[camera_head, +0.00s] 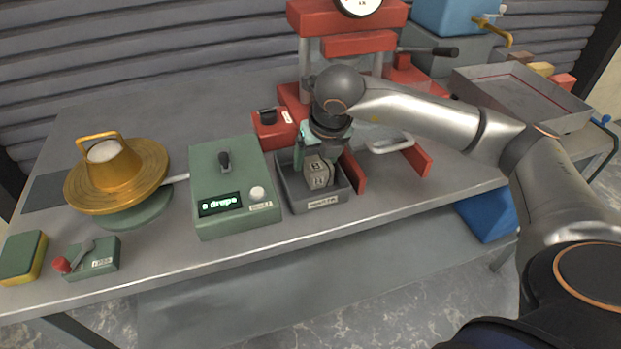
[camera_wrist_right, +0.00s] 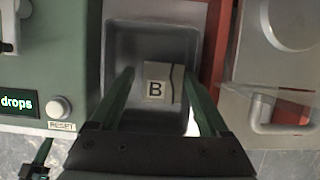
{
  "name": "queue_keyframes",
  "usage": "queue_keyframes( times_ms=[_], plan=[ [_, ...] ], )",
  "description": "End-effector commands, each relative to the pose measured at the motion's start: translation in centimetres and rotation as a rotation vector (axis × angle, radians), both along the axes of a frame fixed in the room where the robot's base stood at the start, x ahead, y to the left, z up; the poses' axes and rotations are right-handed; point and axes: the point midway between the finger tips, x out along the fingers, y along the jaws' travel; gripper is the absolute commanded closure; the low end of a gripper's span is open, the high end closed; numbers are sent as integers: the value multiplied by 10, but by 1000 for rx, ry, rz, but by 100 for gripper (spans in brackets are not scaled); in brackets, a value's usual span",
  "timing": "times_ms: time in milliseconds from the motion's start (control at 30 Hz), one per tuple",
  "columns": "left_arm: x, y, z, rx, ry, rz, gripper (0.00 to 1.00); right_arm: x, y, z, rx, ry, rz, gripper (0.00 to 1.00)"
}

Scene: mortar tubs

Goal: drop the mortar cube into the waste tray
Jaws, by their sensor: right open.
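The grey mortar cube (camera_head: 318,177), marked B and with a dark crack line, is within the walls of the dark grey waste tray (camera_head: 320,204). In the right wrist view the cube (camera_wrist_right: 157,82) shows against the floor of the tray (camera_wrist_right: 120,42). My right gripper (camera_head: 308,150) points down over the tray. In the wrist view its green fingers (camera_wrist_right: 160,95) are spread apart, with a gap on each side of the cube. The cube's underside is hidden.
A green control box (camera_head: 235,185) stands left of the tray, with a brass flow table (camera_head: 115,180) further left. A red press (camera_head: 345,45) stands behind. A silver-handled plate (camera_head: 390,143) lies to the right, and a large grey tray (camera_head: 520,90) at the back right.

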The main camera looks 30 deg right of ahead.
Motion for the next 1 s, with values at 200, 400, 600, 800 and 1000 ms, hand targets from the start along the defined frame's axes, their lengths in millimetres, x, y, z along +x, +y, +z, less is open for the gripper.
queue_keyframes(
  times_ms=[200, 400, 600, 800, 1000],
  plan=[
    [-1, 0, -1, 1, 2, 1, 100, -1, -7, 1, -13, 6, -15, 3],
    [-1, 1, 0, 1, 3, 0, 100, -9, -3, 26, -11, -2, -11, 3],
    [-2, 1, 1, 1, 3, 0, 100, -25, 4, 68, -6, -4, -5, 3],
    [-1, 2, 3, 2, 1, 2, 100, -39, 9, 101, -3, -2, -2, 3],
    [-1, 3, 3, 5, 0, 5, 100, -45, 12, 115, -2, 0, 0, 3]
  ],
)
